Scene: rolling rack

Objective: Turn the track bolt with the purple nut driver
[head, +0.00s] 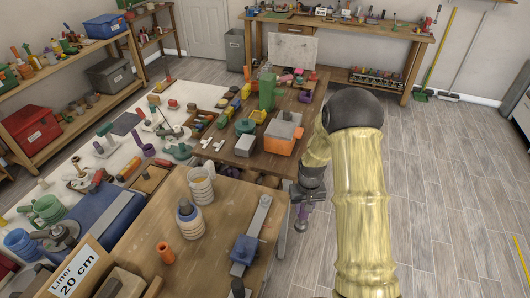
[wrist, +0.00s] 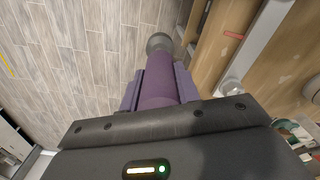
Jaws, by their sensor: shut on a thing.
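My gripper (head: 303,198) is shut on the purple nut driver (wrist: 158,80), whose grey round socket end (wrist: 160,42) points away from the wrist. In the head view only a little of the purple driver (head: 302,222) shows below my gripper, just off the right edge of the near table. A grey metal track (head: 258,220) lies on that table, left of my gripper, with a blue block (head: 243,250) at its near end. The track also shows at the right of the wrist view (wrist: 262,40), apart from the driver. I cannot make out the track bolt clearly.
An orange-and-grey box (head: 284,133) stands on the table behind. The floor at right is clear.

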